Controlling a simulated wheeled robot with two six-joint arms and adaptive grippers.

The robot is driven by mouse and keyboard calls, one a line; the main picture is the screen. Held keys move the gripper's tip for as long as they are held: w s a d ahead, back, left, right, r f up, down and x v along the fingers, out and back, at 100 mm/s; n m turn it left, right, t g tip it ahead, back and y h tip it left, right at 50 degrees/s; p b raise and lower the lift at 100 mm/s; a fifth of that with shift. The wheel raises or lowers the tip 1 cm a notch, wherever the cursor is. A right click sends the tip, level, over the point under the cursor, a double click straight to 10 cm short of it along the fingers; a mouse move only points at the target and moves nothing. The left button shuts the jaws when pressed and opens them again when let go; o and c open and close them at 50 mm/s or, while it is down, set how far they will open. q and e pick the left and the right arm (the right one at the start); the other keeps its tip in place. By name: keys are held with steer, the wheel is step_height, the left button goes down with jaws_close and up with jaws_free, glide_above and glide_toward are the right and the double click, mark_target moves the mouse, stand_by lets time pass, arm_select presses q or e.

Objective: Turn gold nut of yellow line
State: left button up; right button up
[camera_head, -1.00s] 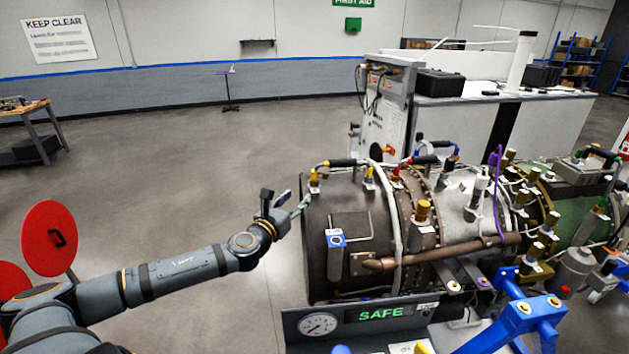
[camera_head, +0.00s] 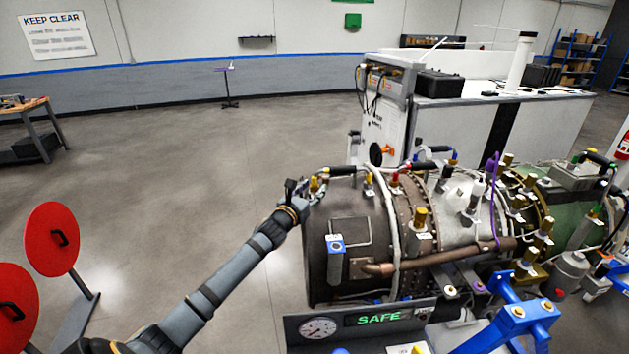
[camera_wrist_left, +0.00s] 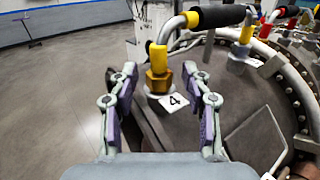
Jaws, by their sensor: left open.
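The gold nut (camera_wrist_left: 158,80) of the yellow line stands upright on the turbine casing, with a tag reading 4 beside its base. The yellow-banded line (camera_wrist_left: 170,30) rises from it and bends right into a black sleeve. In the head view the yellow line's fitting (camera_head: 314,184) is at the casing's upper left, partly behind my gripper. My left gripper (camera_wrist_left: 165,95) is open, with one finger on each side of the nut's near side; I cannot tell whether either touches it. It also shows in the head view (camera_head: 306,190). My right gripper is not in view.
The dark turbine casing (camera_head: 340,235) lies right of my left arm. Other fittings with red (camera_wrist_left: 246,32) and blue bands stand farther along it. A SAFE panel with a gauge (camera_head: 318,328) is below. Open floor (camera_head: 180,160) lies to the left.

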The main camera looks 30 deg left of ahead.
arm_select(q)
steer(key=shift+w+a, duration=0.15)
steer(key=shift+w, duration=0.9)
steer(key=shift+f, duration=0.1)
jaws_close()
